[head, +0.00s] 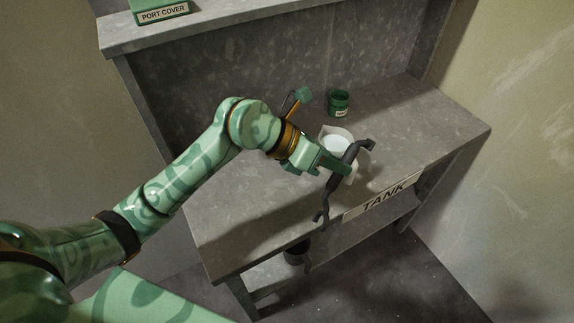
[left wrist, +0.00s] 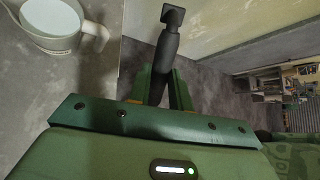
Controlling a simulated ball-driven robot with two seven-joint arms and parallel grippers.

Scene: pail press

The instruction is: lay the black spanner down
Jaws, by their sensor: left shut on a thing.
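The black spanner (head: 336,182) is a dark bent tool, seen in the head view in front of a white vessel. My left gripper (head: 335,168) is shut on it near its middle and holds it over the front part of the grey bench. One end points up and right, the other down and left toward the front edge. In the left wrist view the spanner (left wrist: 167,46) stands out beyond the jaws, which partly hide it. I cannot tell whether it touches the bench. My right gripper is not in view.
The white vessel (left wrist: 52,22) with a handle stands beside the gripper. A green pot (head: 339,103) stands behind it on the grey bench (head: 235,228). A TANK label (head: 383,196) is on the front edge. The bench's left and right parts are clear. A shelf (head: 225,20) holds a PORT COVER box.

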